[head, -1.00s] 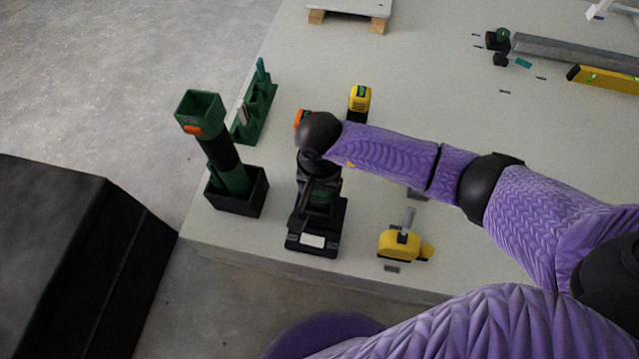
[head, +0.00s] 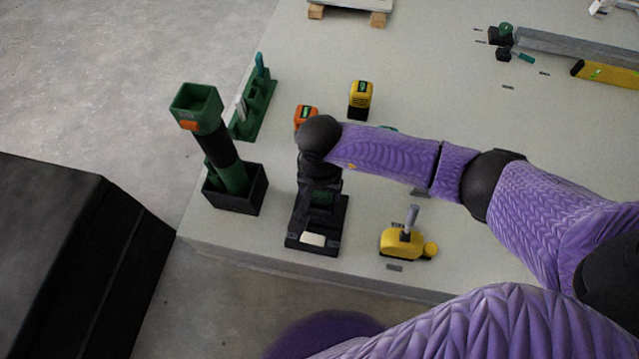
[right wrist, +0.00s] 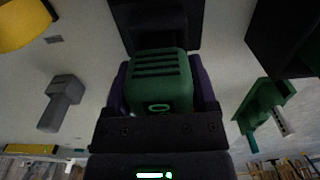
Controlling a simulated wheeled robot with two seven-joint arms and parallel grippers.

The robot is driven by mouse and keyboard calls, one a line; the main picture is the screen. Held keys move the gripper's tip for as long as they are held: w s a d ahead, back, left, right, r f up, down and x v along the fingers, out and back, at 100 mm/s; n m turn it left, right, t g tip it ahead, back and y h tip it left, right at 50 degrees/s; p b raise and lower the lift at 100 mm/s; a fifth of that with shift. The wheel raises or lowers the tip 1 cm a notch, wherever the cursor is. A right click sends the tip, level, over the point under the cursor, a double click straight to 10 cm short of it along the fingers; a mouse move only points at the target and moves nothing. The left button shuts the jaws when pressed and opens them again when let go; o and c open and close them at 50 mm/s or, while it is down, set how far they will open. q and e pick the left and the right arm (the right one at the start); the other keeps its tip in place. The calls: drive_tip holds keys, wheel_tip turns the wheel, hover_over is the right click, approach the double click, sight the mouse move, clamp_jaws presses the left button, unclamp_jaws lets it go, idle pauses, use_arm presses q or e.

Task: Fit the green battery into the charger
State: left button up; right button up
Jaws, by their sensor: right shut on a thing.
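The green battery (right wrist: 160,85) is a ribbed block between the two purple fingers of my right gripper (right wrist: 160,75) in the right wrist view. My right gripper (head: 320,186) is shut on it. Whether the battery touches the charger cannot be told. My left gripper is out of view.
A green-and-black tool (head: 222,150) leans in a black box (head: 250,198) to the left. A green rack (head: 258,108), orange block (head: 308,112) and yellow block (head: 360,98) stand behind. A yellow tool (head: 402,243) lies right of the charger, near the table's front edge.

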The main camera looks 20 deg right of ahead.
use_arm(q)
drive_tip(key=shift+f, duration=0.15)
use_arm(e)
drive_tip(key=shift+f, duration=0.25)
drive_tip(key=shift+f+b, duration=0.65)
drive_tip(key=shift+f, duration=0.15)
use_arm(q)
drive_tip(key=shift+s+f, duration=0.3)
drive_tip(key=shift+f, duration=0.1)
use_arm(e)
drive_tip(key=o, duration=1.3)
wheel_tip(320, 180, up, 10)
drive_tip(key=p, duration=0.6)
drive_tip(key=shift+p, duration=0.35)
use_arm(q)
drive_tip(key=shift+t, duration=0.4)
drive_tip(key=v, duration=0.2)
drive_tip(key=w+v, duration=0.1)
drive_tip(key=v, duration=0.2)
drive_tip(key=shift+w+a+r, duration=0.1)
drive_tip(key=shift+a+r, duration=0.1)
